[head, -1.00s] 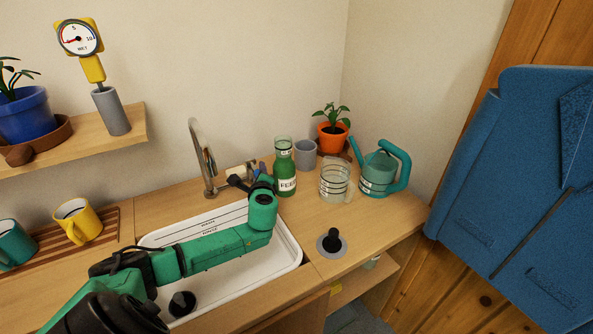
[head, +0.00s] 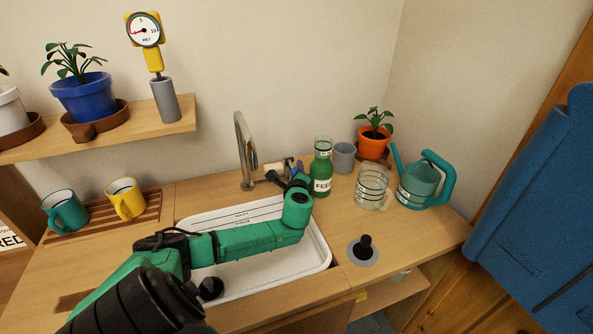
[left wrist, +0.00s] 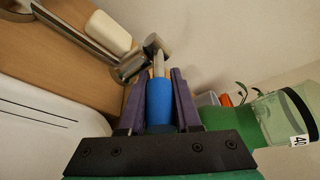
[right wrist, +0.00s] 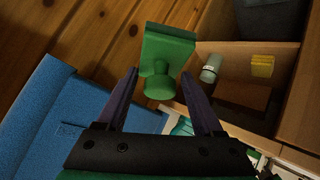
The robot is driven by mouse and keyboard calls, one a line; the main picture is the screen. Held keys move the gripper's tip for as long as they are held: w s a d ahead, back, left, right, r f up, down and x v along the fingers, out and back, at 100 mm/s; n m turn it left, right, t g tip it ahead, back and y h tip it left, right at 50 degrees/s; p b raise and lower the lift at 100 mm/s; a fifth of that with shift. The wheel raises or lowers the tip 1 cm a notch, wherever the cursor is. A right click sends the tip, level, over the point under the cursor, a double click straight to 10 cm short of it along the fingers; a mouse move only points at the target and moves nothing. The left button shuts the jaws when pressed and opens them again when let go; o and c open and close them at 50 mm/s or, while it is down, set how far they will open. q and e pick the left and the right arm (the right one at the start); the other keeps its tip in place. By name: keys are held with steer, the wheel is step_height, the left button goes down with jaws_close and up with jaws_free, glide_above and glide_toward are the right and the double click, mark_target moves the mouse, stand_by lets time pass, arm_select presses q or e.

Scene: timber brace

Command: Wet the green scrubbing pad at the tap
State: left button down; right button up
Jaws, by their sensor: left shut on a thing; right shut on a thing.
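The green scrubbing pad (right wrist: 170,48) shows in the right wrist view, with its round grip (right wrist: 160,84) between the fingers. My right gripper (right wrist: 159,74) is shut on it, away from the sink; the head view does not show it. The steel tap (head: 243,150) stands behind the white sink (head: 327,262); I see no water from its spout. My left gripper (left wrist: 159,75) is shut on a blue cylinder (left wrist: 160,102), which looks like the tap's handle, beside the tap. In the head view my left gripper (head: 287,175) partly hides it.
A green bottle (head: 322,170), a grey cup (head: 344,158), a glass jug (head: 371,187) and a teal watering can (head: 420,183) stand right of the sink. A black knob (head: 365,243) sits on the counter. A blue coat (head: 530,215) hangs at right. A shelf (right wrist: 262,103) shows near the pad.

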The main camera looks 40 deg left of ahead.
arm_select(q)
steer(key=shift+f, duration=0.15)
